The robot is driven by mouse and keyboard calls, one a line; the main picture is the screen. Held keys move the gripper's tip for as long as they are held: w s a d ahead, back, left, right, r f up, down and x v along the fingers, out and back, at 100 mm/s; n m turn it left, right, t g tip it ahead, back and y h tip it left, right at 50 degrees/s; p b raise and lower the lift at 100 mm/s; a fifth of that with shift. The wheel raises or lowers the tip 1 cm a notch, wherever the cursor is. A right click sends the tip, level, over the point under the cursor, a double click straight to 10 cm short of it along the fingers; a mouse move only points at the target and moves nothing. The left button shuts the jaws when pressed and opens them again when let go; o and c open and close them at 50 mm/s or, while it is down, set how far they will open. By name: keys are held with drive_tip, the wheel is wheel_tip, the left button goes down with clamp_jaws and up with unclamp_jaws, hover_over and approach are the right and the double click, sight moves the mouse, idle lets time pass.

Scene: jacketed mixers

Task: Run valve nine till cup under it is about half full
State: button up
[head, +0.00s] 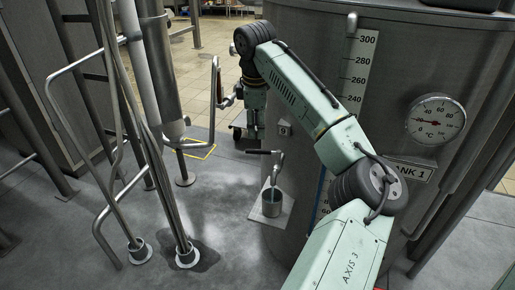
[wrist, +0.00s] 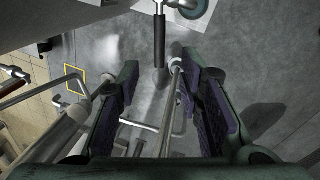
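A small valve (head: 277,166) with a dark lever handle (head: 259,152) sticks out low on the tank; the handle points left. A small grey cup (head: 271,206) stands under its spout; I cannot read its fill level or tell whether liquid is running. In the wrist view the black handle (wrist: 159,42) lies just ahead of the gap between my fingers, and part of the cup (wrist: 188,8) shows at the top edge. My gripper (wrist: 157,70) is open and empty, left of the valve in the head view (head: 239,130).
The tank (head: 310,25) bears a level scale (head: 355,75), a dial (head: 436,120) and a "TANK 1" label (head: 411,170). Steel pipes (head: 160,170) stand at the left. Grey floor (head: 225,225) between is clear.

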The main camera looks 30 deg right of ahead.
sight(258, 150)
drive_tip(key=f, duration=0.3)
drive_tip(key=w+f, duration=0.1)
drive_tip(key=f, duration=0.2)
drive_tip(key=d+f, duration=0.1)
drive_tip(key=f, duration=0.2)
drive_tip(key=shift+w, duration=0.25)
drive_tip(key=shift+c, duration=0.3)
clamp_jaws()
